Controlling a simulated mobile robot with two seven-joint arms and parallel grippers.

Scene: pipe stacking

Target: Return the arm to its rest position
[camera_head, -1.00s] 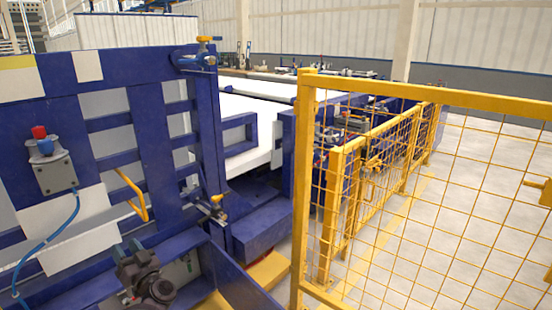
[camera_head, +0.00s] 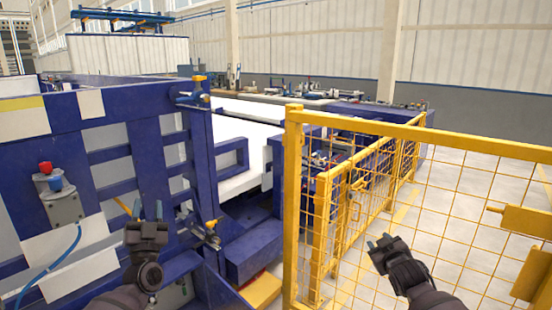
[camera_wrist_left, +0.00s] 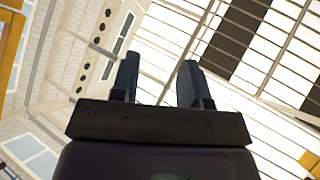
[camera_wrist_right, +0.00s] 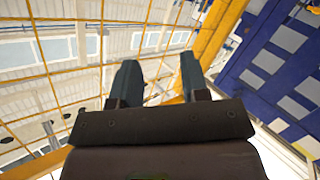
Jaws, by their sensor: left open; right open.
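My left gripper (camera_head: 148,212) is raised in front of the blue machine frame in the head view, fingers pointing up. It is open and empty, and its two dark fingers stand apart in the left wrist view (camera_wrist_left: 157,72). My right gripper (camera_head: 379,243) is raised in front of the yellow mesh fence, fingers pointing up and to the left. It is also open and empty, with a clear gap between its fingers in the right wrist view (camera_wrist_right: 157,72). Neither gripper holds a pipe, and I can make out no loose pipe.
The yellow mesh fence (camera_head: 293,205) runs across the right. Pale open floor (camera_head: 470,200) shows behind the fence.

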